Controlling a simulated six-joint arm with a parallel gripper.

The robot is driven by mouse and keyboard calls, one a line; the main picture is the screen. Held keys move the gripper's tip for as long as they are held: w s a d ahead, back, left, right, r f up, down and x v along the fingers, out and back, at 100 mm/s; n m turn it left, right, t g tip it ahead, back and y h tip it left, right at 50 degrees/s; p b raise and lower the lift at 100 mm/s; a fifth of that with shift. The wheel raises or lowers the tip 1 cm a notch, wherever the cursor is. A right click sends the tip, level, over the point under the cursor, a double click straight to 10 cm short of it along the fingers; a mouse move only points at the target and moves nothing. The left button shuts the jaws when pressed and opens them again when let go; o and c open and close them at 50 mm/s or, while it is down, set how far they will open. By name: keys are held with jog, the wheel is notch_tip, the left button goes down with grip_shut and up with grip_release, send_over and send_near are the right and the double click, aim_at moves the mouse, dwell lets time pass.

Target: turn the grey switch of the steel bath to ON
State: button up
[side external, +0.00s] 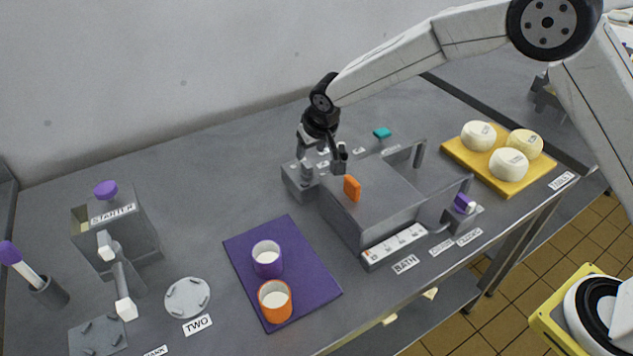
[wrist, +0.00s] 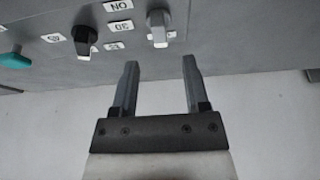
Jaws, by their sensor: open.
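The steel bath (side external: 375,215) stands on the bench, with a grey control box (side external: 299,190) at its back left. In the wrist view the grey switch (wrist: 158,24) is on the panel, with a small white label (wrist: 163,36) partly behind it that I cannot read. The ON label (wrist: 118,5) reads upside down, left of the switch at the picture's top. Which setting the switch points to is unclear. My gripper (wrist: 161,63) is open and empty, its fingertips just below the switch in the picture, not around it. In the side view my gripper (side external: 324,169) hides part of the control box.
A black knob (wrist: 84,39) and a teal knob (wrist: 14,59) are left of the switch. An orange handle (side external: 352,188) stands at the bath. A purple mat (side external: 238,246) with two cups and a yellow board (side external: 456,157) with cheeses flank the bath.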

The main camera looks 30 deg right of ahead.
aim_at(306, 163)
jog(key=shift+x, duration=3.05)
jog(key=shift+c, duration=0.2)
jog(key=shift+r, duration=0.1)
grip_shut()
